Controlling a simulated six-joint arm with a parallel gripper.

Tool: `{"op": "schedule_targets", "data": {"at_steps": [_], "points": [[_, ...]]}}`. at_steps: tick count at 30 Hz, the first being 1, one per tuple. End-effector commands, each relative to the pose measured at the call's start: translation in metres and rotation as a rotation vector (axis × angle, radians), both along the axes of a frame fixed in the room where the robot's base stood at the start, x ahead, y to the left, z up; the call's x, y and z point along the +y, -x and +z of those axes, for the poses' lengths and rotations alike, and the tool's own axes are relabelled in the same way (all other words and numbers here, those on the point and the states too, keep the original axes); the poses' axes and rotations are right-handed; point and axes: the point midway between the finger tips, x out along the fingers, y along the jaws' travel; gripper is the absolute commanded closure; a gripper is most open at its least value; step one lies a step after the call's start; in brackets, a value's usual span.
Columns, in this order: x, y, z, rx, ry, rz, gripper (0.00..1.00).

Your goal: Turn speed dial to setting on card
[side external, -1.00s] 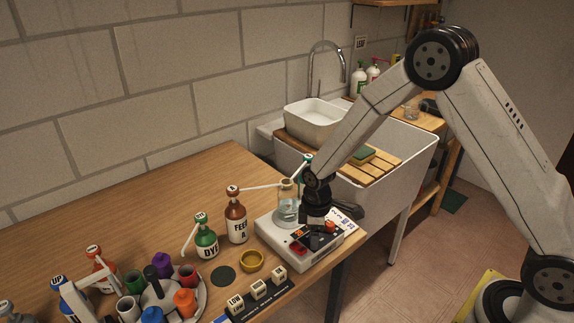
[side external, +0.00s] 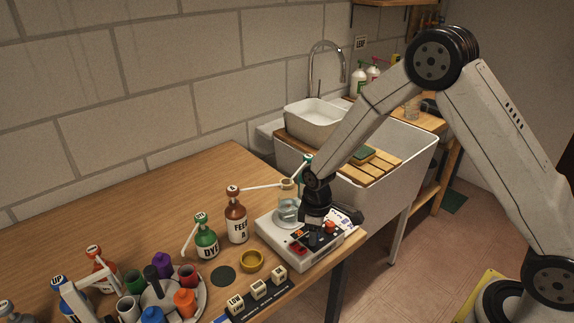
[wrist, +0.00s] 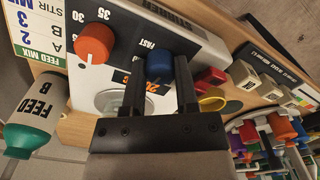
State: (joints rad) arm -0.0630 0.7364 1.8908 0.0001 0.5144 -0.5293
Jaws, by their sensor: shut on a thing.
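The speed dial is a blue knob (wrist: 160,63) on the dark panel beside the word FAST in the wrist view. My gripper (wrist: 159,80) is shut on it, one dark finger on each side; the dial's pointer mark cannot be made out. In the side view my gripper (side external: 316,224) points down onto the stirrer (side external: 292,255) and hides the dial. An orange knob (wrist: 95,42) with 30 and 35 printed nearby is next to the dial. The card (wrist: 36,38) shows FEED MIX, A 2, B 3 and a STIR line, partly cut off.
A glass vessel (side external: 287,208) stands on the stirrer, close to my gripper. Bottles FEED A (side external: 236,222) and DYE (side external: 205,240), a yellow ring (side external: 251,261) and labelled blocks (side external: 258,289) stand left of it. The sink (side external: 400,165) is behind.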

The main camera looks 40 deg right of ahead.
Motion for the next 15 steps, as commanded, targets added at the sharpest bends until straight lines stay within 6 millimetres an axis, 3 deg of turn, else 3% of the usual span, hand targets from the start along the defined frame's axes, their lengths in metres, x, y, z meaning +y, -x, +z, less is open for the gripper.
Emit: {"op": "schedule_targets", "data": {"at_steps": [15], "points": [[-0.0001, -0.0003, 0.0004, 0.000, 0.000, -0.466, 1.00]]}}
